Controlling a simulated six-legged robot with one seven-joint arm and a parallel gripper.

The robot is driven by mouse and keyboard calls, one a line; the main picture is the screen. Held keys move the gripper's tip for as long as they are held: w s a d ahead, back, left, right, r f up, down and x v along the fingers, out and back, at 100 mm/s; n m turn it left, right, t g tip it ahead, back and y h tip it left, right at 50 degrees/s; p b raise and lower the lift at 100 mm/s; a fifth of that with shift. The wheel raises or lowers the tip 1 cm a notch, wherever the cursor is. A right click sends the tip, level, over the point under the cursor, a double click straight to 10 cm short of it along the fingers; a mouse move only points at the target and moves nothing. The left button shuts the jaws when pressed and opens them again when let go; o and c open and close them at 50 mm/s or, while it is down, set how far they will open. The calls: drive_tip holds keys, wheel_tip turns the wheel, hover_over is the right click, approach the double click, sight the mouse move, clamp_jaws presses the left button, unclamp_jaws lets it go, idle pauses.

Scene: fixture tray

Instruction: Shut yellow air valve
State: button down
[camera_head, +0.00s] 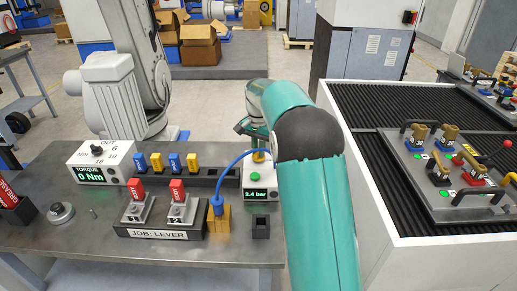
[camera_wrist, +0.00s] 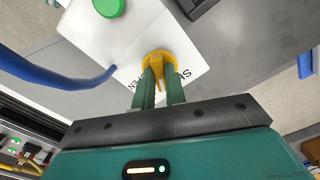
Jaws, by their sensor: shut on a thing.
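The yellow air valve (camera_wrist: 157,62) is a round knob with a raised handle on a white box (camera_wrist: 110,40). In the wrist view my gripper (camera_wrist: 160,88) has its two green fingers closed around the handle, one on each side. Black lettering, partly covered, is printed on the box beside the knob; "OPEN" is readable near the left finger. In the head view the valve (camera_head: 259,156) shows as a small yellow patch beside my arm, which hides much around it. The box's display (camera_head: 256,194) reads 2.4 bar.
A blue hose (camera_head: 222,173) runs from the box to a yellow-brown block (camera_head: 219,220). A green button (camera_wrist: 109,6) is on the box. A torque unit (camera_head: 101,162), red-tagged levers (camera_head: 178,205) and a row of blue and yellow pieces share the grey bench (camera_head: 190,256).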

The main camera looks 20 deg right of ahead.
drive_tip(key=n, duration=0.5)
drive_tip(key=shift+n, duration=0.3)
idle(0.4)
drive_tip(key=c, duration=1.4)
unclamp_jaws()
drive_tip(key=shift+c, duration=0.2)
wheel_tip(320, 180, up, 14)
